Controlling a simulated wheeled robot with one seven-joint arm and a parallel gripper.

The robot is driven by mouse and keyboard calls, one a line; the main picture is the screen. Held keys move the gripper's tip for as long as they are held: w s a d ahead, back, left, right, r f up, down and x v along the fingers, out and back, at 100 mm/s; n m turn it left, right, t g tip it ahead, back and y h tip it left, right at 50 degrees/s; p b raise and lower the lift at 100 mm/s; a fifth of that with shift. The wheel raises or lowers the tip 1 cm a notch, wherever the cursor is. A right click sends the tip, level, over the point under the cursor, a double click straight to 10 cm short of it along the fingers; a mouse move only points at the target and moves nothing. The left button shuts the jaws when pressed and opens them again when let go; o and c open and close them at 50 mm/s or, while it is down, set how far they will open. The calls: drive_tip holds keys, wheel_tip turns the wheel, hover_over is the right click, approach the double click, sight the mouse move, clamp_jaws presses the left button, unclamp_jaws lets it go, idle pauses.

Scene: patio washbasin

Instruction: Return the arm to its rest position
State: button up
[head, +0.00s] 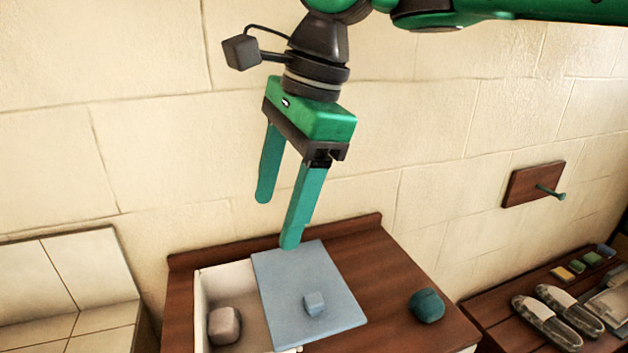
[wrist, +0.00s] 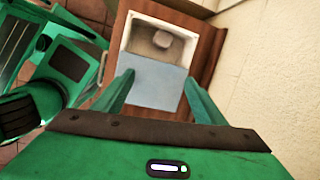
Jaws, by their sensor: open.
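My gripper (head: 277,222) is open and empty, with its two green fingers pointing down above the wooden washstand (head: 388,277). In the wrist view, my gripper (wrist: 157,88) has its fingers spread apart over the blue-grey sheet (wrist: 155,82). The sheet (head: 277,275) covers part of the white basin (head: 203,300) in the head view. A small grey-blue cube (head: 315,303) lies on the sheet. A pinkish-grey block (head: 224,325) lies inside the basin and also shows in the wrist view (wrist: 162,40).
A dark teal rounded lump (head: 427,306) sits on the washstand's right side. A wall board with a green peg (head: 540,186) is at right. A lower bench (head: 500,315) holds slippers (head: 548,320) and small coloured blocks (head: 577,266). The light stone wall (head: 150,150) stands close behind my gripper.

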drive_tip(key=w+d+f+n+h, duration=0.1)
drive_tip(key=w+d+f, duration=0.15)
drive_tip(key=d, duration=0.65)
drive_tip(key=w+d+f+t, duration=0.15)
drive_tip(key=d+f, duration=0.25)
drive_tip(key=d, duration=0.6)
drive_tip(key=w+d+f+n+g+h, duration=0.15)
drive_tip(key=d+f, duration=0.25)
drive_tip(key=d, duration=0.5)
drive_tip(key=s+d+f+n, duration=0.1)
drive_tip(key=s+d+f, duration=0.4)
drive_tip(key=s+d, duration=0.2)
drive_tip(key=s+d+f+n, duration=0.1)
drive_tip(key=s+d+f, duration=0.4)
drive_tip(key=s+d, duration=0.3)
drive_tip(key=d, duration=0.4)
drive_tip(key=shift+d+f+n, duration=0.3)
drive_tip(key=shift+f+n, duration=0.05)
drive_tip(key=shift+w+h, duration=0.2)
drive_tip(key=shift+h, duration=0.05)
drive_tip(key=shift+w+f, duration=0.25)
drive_tip(key=shift+w, duration=0.25)
